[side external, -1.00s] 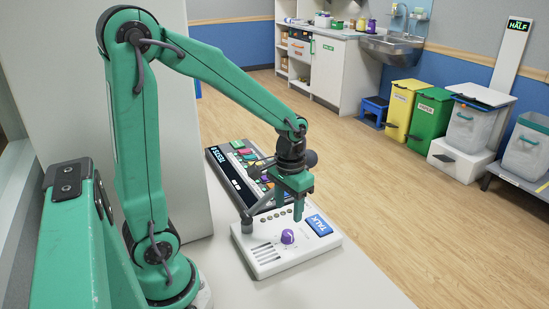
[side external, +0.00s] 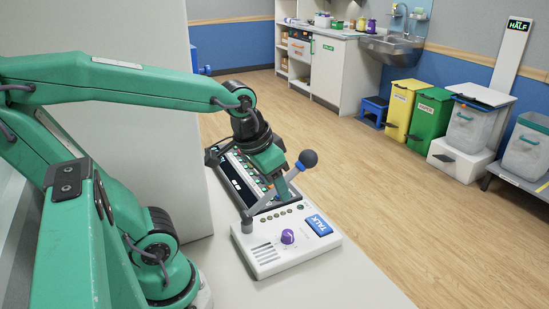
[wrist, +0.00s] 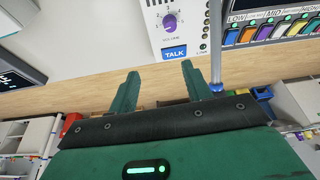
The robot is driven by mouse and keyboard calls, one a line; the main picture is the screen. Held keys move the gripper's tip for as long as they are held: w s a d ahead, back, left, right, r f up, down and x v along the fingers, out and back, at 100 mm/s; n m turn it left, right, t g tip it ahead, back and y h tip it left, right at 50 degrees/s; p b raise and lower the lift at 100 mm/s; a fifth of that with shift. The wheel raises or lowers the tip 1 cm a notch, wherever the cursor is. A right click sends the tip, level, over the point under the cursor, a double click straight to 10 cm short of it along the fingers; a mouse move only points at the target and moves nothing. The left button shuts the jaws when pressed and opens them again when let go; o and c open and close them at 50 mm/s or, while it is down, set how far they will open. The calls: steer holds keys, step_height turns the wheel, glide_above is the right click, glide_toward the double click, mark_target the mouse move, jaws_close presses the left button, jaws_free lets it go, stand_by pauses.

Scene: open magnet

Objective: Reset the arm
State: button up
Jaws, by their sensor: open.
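My gripper (side external: 281,190) is open and empty, pointing down beside the microphone stem at the back of the talk unit. In the wrist view its two green fingers (wrist: 160,70) stand apart with nothing between them. The white talk unit (side external: 270,262) has a purple knob (side external: 288,236) and a blue TALK button (side external: 320,225). A dark microphone ball (side external: 308,158) is on a slanted grey stem, close to my gripper in the side view. I cannot tell whether they touch.
A dark console (side external: 222,170) with rows of coloured buttons lies behind the talk unit, partly hidden by my gripper; its keys show in the wrist view (wrist: 270,32). A pale cabinet wall (side external: 150,110) stands left. The white counter's front (side external: 330,285) is clear.

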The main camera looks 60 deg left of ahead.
steer(key=shift+s+d+r+m+t, duration=0.15)
steer(key=shift+s+d+r+t, duration=0.2)
steer(key=shift+s+r, duration=0.35)
steer(key=shift+s+d+r+m+t, duration=0.15)
steer(key=shift+s+r+t, duration=0.35)
steer(key=shift+s, duration=0.25)
